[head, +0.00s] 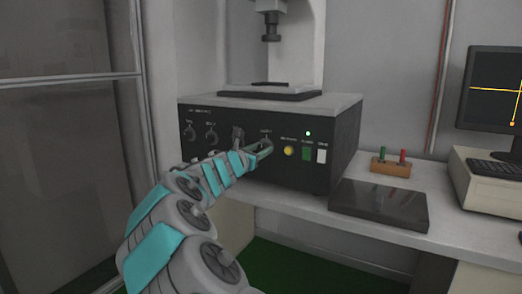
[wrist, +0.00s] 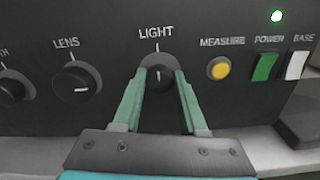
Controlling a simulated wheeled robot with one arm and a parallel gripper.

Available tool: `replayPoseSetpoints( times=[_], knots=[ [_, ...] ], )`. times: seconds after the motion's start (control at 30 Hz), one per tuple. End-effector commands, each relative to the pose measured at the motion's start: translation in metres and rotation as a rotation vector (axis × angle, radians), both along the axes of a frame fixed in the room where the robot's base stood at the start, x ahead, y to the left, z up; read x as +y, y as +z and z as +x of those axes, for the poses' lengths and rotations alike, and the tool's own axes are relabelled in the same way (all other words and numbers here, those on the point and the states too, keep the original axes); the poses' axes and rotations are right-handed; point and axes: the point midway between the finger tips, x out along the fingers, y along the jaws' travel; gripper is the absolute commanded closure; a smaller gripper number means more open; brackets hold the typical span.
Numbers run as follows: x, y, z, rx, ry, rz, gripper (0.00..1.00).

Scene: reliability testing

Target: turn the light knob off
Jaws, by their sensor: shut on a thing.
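The light knob (wrist: 158,77) is a dark round knob under the word LIGHT on the black front panel. Its white pointer mark stands about upright. My gripper (wrist: 160,80) has its two green fingers on either side of the knob, closed against it. In the head view my gripper (head: 266,147) reaches the panel from the lower left, and the fingers mostly hide the knob. The black control box (head: 330,150) carries the panel.
Left of the light knob is the LENS knob (wrist: 76,82). To its right are a yellow MEASURE button (wrist: 218,68), a green POWER switch (wrist: 265,67) and a white BASE switch (wrist: 297,65). A small green lamp (wrist: 277,15) glows above POWER. A dark flat plate (head: 380,205) lies on the bench.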

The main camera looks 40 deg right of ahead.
Motion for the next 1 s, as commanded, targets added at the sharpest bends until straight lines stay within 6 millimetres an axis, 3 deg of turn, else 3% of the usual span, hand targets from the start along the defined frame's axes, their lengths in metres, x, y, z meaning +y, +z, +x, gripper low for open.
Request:
replayPoseSetpoints(
  times=[0.33,0.37,0.6,0.87,1.0],
  knots=[
    [0.0,-0.003,0.0,0.004,0.0,0.003,1.0],
    [0.0,-0.003,0.0,0.003,0.0,0.003,0.55],
    [0.0,-0.002,0.0,0.003,-0.001,0.001,0.28],
    [0.001,-0.001,0.0,0.001,0.0,0.001,0.28],
    [0.012,-0.001,-0.004,0.001,0.002,-0.001,0.28]
  ],
)
